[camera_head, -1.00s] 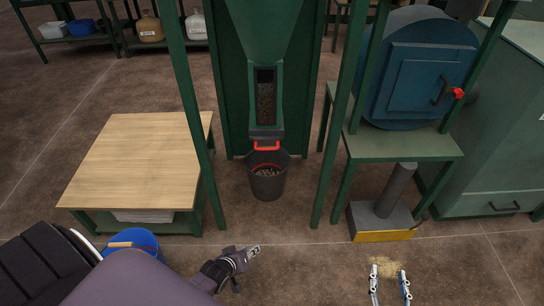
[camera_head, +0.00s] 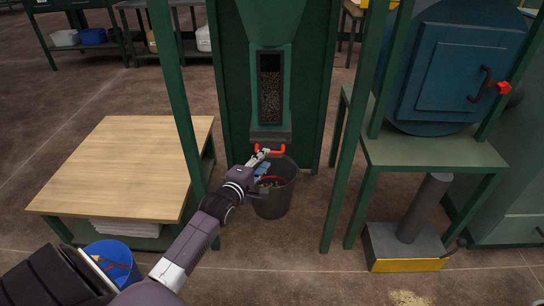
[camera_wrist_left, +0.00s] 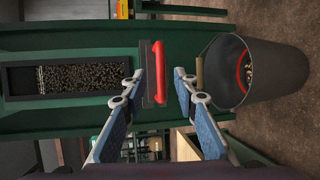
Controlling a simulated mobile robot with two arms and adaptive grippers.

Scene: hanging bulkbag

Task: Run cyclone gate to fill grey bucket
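The green cyclone (camera_head: 266,30) stands at the centre, with dark granular material behind its window (camera_head: 270,88). Its gate has a red handle (camera_head: 268,149), which also shows in the left wrist view (camera_wrist_left: 158,72). The grey bucket (camera_head: 272,205) stands on the floor below the gate, with some pale material and a red line inside. It also shows in the left wrist view (camera_wrist_left: 285,72). My left gripper (camera_head: 262,157) is at the handle; in the wrist view its fingers (camera_wrist_left: 156,80) are apart, with the handle between or just beyond their tips. My right gripper is out of view.
A wooden-topped table (camera_head: 125,165) stands left, with a blue bucket (camera_head: 112,258) before it. Green frame posts (camera_head: 175,90) flank the cyclone. A blue round-bodied machine (camera_head: 450,70) and a grey-yellow floor unit (camera_head: 405,245) stand right. Pale spill lies at the bottom right.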

